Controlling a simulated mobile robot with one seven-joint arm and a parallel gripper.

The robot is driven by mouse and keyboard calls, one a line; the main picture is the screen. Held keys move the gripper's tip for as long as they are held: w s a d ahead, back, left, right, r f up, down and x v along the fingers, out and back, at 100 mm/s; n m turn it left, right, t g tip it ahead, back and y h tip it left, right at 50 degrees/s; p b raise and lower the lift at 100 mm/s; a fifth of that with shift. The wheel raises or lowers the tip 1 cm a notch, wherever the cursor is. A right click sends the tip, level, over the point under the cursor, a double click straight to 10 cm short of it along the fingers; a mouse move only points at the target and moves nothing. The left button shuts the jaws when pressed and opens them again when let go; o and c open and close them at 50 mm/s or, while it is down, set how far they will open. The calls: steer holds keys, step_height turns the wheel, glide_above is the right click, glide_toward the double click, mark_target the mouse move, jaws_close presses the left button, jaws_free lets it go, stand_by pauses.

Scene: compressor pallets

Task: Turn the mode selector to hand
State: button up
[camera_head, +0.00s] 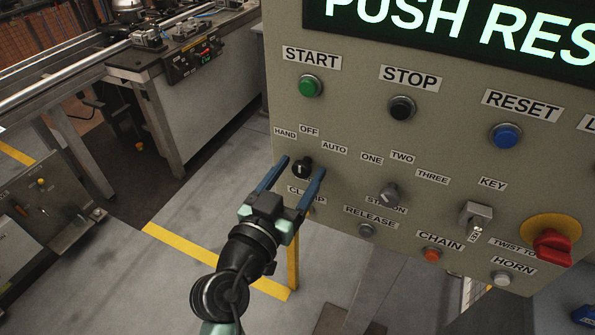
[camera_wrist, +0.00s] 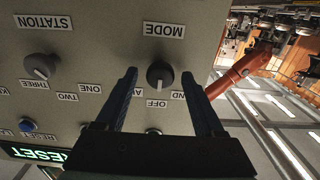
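The mode selector (camera_head: 303,169) is a black knob on the beige panel (camera_head: 345,120), under the labels HAND, OFF and AUTO. In the wrist view the knob (camera_wrist: 160,73) appears upside down beside its MODE label, and its pale mark seems to point towards OFF. My gripper (camera_head: 302,164) is open, with one blue finger on each side of the knob. In the wrist view, gaps show between the knob and both fingers of my gripper (camera_wrist: 159,75). The fingers partly cover the HAND and AUTO labels there.
Right of the selector is the grey station selector (camera_head: 389,195), with a key switch (camera_head: 475,218) and a red twist knob (camera_head: 552,246) farther right. The green start button (camera_head: 311,86) is above. The clamp label and small release button (camera_head: 366,230) lie below, close to my gripper.

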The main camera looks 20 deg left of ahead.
jaws_close()
steer(key=shift+n, duration=0.4)
steer(key=n, duration=0.3)
steer(key=shift+a+n, duration=0.1)
steer(key=shift+n, duration=0.3)
steer(key=shift+n+p, duration=0.35)
steer(key=shift+n, duration=1.75)
steer(key=shift+f, duration=0.1)
steer(key=shift+o, duration=0.2)
jaws_free()
